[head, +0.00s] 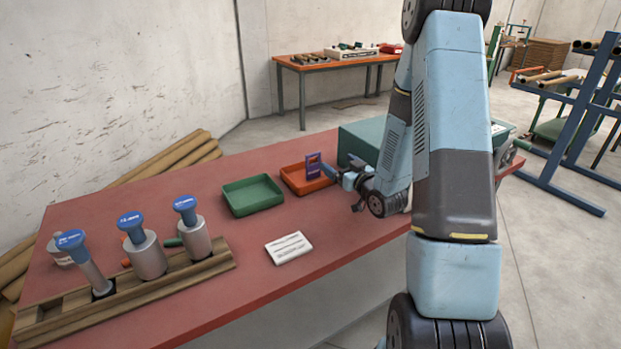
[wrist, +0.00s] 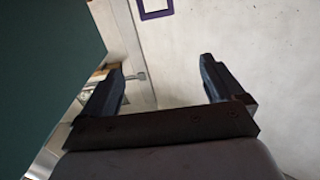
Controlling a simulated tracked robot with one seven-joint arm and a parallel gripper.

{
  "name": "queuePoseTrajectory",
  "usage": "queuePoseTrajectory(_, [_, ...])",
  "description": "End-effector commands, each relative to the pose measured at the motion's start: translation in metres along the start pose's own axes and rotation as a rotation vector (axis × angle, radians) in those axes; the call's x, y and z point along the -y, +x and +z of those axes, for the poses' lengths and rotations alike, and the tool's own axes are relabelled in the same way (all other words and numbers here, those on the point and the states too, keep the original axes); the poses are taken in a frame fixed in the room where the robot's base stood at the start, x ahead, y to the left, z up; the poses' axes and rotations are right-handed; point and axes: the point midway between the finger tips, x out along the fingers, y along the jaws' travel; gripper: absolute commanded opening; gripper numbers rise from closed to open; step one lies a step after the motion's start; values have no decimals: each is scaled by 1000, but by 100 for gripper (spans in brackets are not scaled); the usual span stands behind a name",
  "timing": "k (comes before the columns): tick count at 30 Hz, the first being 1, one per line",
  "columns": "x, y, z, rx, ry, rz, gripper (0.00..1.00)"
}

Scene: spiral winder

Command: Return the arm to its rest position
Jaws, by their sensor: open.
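My arm comes down the right side of the head view, and its wrist reaches over the red table (head: 230,275). My gripper (head: 338,184) is near the orange tray (head: 318,186), just right of the tray and in front of the teal box (head: 362,142). In the wrist view my gripper (wrist: 163,80) has its two dark fingers wide apart, with nothing between them. A purple frame (head: 313,157) stands upright at the orange tray. A purple frame (wrist: 155,10) also shows at the top of the wrist view, apart from the fingers.
A green tray (head: 252,196) and a white card (head: 289,248) lie left of my gripper. A wooden rack (head: 130,290) holds blue-topped grey cylinders at the left. Another table (head: 337,62) stands behind, and a blue metal rack (head: 570,120) at the right.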

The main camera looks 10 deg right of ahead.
Motion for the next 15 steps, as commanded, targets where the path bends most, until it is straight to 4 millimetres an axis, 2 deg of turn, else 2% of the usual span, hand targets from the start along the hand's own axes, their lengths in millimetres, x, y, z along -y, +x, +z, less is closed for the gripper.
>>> queuePoseTrajectory(11, [0,-6,0,1,-1,1,95])
queuePoseTrajectory(15, [0,-3,-8,28,-20,7,95])
